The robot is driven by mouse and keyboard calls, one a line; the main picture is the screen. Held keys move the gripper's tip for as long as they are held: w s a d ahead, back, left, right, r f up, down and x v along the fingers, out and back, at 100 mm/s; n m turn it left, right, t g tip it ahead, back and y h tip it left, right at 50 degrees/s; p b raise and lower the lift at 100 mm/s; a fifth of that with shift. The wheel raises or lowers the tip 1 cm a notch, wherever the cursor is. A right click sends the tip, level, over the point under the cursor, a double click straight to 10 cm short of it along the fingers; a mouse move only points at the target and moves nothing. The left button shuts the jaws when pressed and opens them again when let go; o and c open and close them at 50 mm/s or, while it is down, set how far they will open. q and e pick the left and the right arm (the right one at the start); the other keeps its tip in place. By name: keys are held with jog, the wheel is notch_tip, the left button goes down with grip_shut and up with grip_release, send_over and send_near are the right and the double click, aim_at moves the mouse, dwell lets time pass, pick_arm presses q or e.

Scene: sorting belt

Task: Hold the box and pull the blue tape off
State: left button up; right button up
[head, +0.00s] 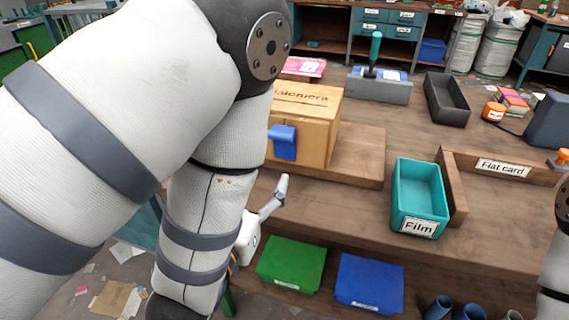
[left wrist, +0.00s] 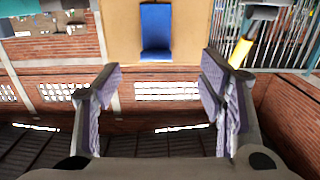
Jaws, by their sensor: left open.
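A cardboard box (head: 318,128) stands on a wooden board on the bench, partly hidden at the left by my arm. My left gripper (head: 272,200) is mostly hidden by my arm, low in front of the box. In the left wrist view, my left gripper (left wrist: 161,77) is open and empty, its two pads apart. The blue tape (left wrist: 156,32) on the tan box face (left wrist: 118,40) shows ahead, between and beyond the pads. My right gripper is out of view; only its arm shows at the right edge.
A teal bin (head: 420,190) labelled Film stands right of the box, beside a wooden divider (head: 453,190) and a Flat card label. Green (head: 291,264) and blue (head: 369,283) bins sit below the bench front. A black tray (head: 446,98) lies at the back.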

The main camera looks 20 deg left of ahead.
aim_at(279, 139)
pick_arm(q)
jog(key=shift+t, duration=0.3)
jog(key=w+b, duration=0.1)
jog(key=w, duration=0.3)
jog(key=w+r+b, duration=0.1)
jog(key=w, duration=0.3)
jog(key=w+d+b, duration=0.1)
jog(key=w, duration=0.3)
jog(key=shift+w+r, duration=0.1)
jog(key=shift+r, duration=0.05)
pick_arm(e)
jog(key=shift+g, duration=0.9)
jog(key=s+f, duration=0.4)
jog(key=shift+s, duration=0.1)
pick_arm(q)
jog(key=shift+c, duration=0.5)
jog(key=c, duration=1.1)
